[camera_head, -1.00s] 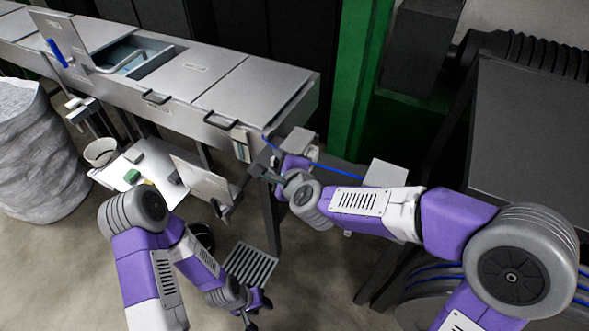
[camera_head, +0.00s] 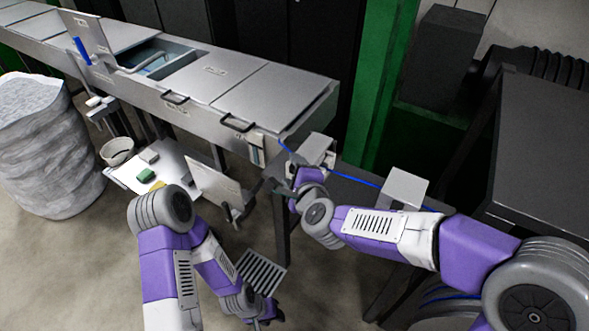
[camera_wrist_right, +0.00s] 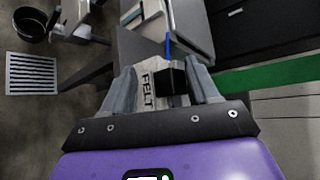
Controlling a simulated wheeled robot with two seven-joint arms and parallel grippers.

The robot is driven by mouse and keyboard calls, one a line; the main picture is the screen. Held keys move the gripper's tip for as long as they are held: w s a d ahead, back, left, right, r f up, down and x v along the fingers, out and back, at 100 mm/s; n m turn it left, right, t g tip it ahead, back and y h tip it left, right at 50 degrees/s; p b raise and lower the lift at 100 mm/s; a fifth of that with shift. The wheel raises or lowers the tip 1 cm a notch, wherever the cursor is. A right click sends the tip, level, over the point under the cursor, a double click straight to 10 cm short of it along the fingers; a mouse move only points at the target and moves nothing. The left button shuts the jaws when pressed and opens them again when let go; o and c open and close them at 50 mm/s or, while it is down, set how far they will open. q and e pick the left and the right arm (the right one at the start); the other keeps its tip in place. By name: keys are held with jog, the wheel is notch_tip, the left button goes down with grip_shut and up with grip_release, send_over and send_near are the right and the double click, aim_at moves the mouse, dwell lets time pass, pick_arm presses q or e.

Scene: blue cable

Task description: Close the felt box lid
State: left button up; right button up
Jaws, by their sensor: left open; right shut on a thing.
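The felt box (camera_head: 318,148) is a small light box at the right end of the bench, partly hidden by my right gripper. In the right wrist view, a pale piece marked FELT (camera_wrist_right: 148,90), which looks like its lid, lies between the fingers beside a dark square area. My right gripper (camera_wrist_right: 163,85) is shut on this piece; the exact contact is hard to see. In the head view my right gripper (camera_head: 305,178) is at the box's near side. My left gripper (camera_head: 265,314) is open and empty, low over the floor, well away from the box.
A blue cable (camera_head: 360,181) runs past the box to a second light box (camera_head: 405,187). The metal bench (camera_head: 262,95) has flat lids and one raised lid at left. A slotted grey plate (camera_head: 262,272) is near my left gripper. A green post (camera_head: 385,80) stands behind.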

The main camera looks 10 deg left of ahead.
jog(key=shift+s+f, duration=0.1)
jog(key=shift+f, duration=0.1)
jog(key=p+v, duration=0.1)
jog(key=v, duration=0.6)
jog(key=shift+s+r, duration=0.15)
jog(key=shift+r, duration=0.15)
